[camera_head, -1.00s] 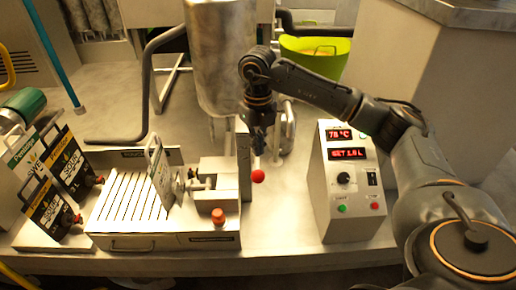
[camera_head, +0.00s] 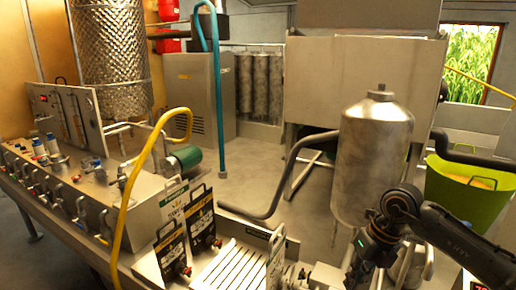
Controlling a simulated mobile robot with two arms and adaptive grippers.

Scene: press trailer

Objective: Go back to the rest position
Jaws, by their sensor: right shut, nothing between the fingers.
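My right arm comes in at the lower right of the head view. Its dark gripper (camera_head: 358,272) points down in front of the steel tank (camera_head: 375,165), near the bottom edge. It is shut and looks empty; its fingertips are small and hard to make out. My left arm and left gripper are not in view.
A slatted press bed (camera_head: 228,270) with handled plates lies below, left of my right gripper. Black cards (camera_head: 200,222) stand beside it. A green bucket (camera_head: 465,190) is at the right. A yellow hose (camera_head: 130,185) and a valve panel (camera_head: 75,195) are at the left.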

